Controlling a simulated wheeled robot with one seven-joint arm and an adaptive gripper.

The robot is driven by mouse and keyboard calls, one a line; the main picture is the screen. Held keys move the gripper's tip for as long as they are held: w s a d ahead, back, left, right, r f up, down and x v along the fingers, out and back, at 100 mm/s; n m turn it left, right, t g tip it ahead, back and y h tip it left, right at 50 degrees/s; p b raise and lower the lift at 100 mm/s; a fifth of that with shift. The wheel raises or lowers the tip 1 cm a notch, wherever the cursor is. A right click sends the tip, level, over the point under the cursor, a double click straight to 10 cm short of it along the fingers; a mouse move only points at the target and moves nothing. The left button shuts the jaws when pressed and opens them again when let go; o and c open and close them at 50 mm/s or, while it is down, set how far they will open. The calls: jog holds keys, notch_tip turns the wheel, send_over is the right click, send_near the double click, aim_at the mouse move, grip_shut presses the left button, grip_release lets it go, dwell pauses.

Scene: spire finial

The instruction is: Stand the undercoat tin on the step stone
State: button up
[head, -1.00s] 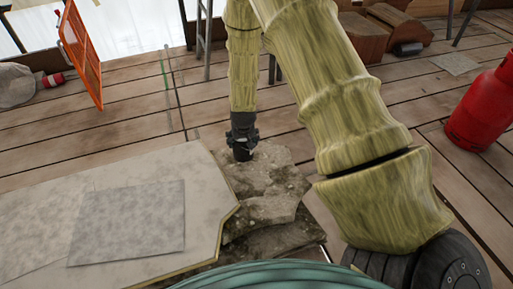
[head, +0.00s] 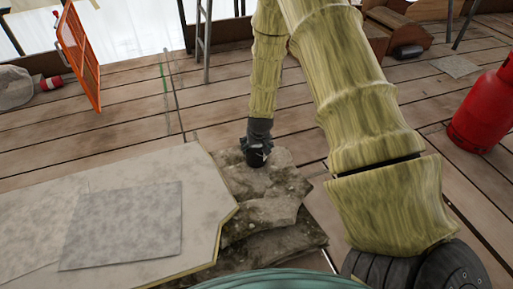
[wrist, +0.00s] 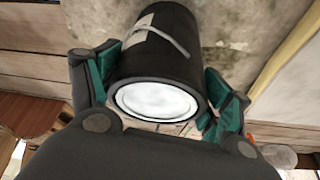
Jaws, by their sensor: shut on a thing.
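The undercoat tin (wrist: 158,55) is a dark cylinder with a pale label strip and a white round end, seen in the wrist view between the two teal-padded fingers. My gripper (wrist: 160,92) is shut on it. In the head view my gripper (head: 258,143) points down with the dark tin (head: 257,158) below it, over the far part of the step stone (head: 262,190). The step stone is a rough, mottled brown-grey stack. The tin's lower end is at or close to the stone's top; I cannot tell whether they touch.
A pale slab (head: 120,215) with a grey sheet (head: 125,228) lies left of the stone. A red gas cylinder (head: 483,118) stands at the right. An orange barrier (head: 80,55) and a ladder (head: 202,40) are at the back. Plank floor beyond the stone is clear.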

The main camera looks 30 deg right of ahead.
jog(key=o, duration=1.5)
jog(key=shift+o, duration=0.2)
jog(key=shift+r, duration=0.1)
jog(key=p+v, duration=0.4)
jog(key=v, duration=0.8)
jog(key=s+a+f+n, duration=0.1)
jog(key=s+a+f, duration=0.2)
jog(key=s+f, duration=0.1)
jog(key=s+a+f+g, duration=0.1)
jog(key=s+a+f, duration=0.2)
jog(key=s+f, duration=0.2)
jog(key=s+a+f+n+g, duration=0.1)
jog(key=s+a+f, duration=0.3)
jog(key=s, duration=0.4)
jog(key=shift+f+n, duration=0.3)
jog(key=shift+f, duration=0.15)
jog(key=s+a+f+n+g+y, duration=0.1)
jog(key=s+a, duration=0.3)
jog(key=s, duration=0.5)
jog(key=s+a+f+n+g, duration=0.1)
jog(key=s+a+f, duration=0.3)
jog(key=s, duration=0.5)
jog(key=shift+a+y, duration=0.35)
jog(key=shift+y, duration=0.05)
jog(key=shift+s, duration=0.1)
